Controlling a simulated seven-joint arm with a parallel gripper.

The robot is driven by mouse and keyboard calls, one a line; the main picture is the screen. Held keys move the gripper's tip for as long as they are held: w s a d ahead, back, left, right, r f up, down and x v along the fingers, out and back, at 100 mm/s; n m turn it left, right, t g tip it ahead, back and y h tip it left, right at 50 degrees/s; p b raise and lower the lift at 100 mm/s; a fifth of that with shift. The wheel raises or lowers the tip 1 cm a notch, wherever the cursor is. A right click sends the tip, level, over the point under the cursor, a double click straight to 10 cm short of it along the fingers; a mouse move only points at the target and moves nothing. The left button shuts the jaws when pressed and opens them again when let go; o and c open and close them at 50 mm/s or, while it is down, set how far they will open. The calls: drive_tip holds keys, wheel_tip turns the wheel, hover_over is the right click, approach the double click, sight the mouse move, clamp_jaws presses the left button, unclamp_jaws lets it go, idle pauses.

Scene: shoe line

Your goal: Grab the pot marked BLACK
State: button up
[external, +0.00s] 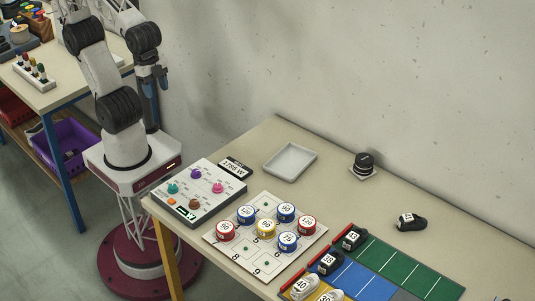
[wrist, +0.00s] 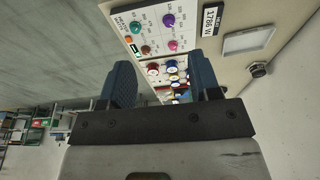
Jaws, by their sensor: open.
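A round black pot (external: 364,160) with a light band around its side stands on a small pale square pad (external: 361,174) near the back of the table; lettering on it is too small to read. It also shows at the right of the wrist view as a small dark pot (wrist: 258,70). My gripper (external: 157,82) is at the upper left, raised well away from the pot. In the wrist view my gripper (wrist: 162,80) has its two blue fingers wide apart, with nothing held between them.
An empty white tray (external: 290,161) lies left of the pot. A knob panel (external: 198,191) and a board (external: 265,237) with several numbered coloured pots are nearer. Black shoe (external: 410,221) stands right. More shoes stand by the coloured lanes (external: 375,280). Bare table surrounds the pad.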

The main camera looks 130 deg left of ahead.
drive_tip(key=o, duration=0.8)
drive_tip(key=shift+c, duration=0.2)
drive_tip(key=shift+w, duration=0.1)
drive_tip(key=m+g+y, duration=0.1)
drive_tip(key=m+y, duration=1)
drive_tip(key=m, duration=0.4)
hover_over(360, 161)
drive_tip(key=s+d, duration=1.2)
wheel_tip(360, 161, down, 12)
drive_tip(key=w+a+f+m, duration=0.2)
drive_tip(key=w+f, duration=0.1)
drive_tip(key=w+a+f+m+t+y, duration=0.1)
drive_tip(key=w+a+f, duration=0.1)
drive_tip(key=w+f, duration=0.2)
drive_tip(key=w+a+f+m+y, duration=0.1)
drive_tip(key=w+a+f+m, duration=0.1)
drive_tip(key=w+a+f, duration=0.1)
drive_tip(key=shift+w+f+m+t, duration=0.15)
drive_tip(key=shift+f+m+t, duration=0.15)
drive_tip(key=shift+f+t, duration=0.15)
drive_tip(key=shift+w+a+f, duration=0.2)
drive_tip(key=shift+f, duration=0.1)
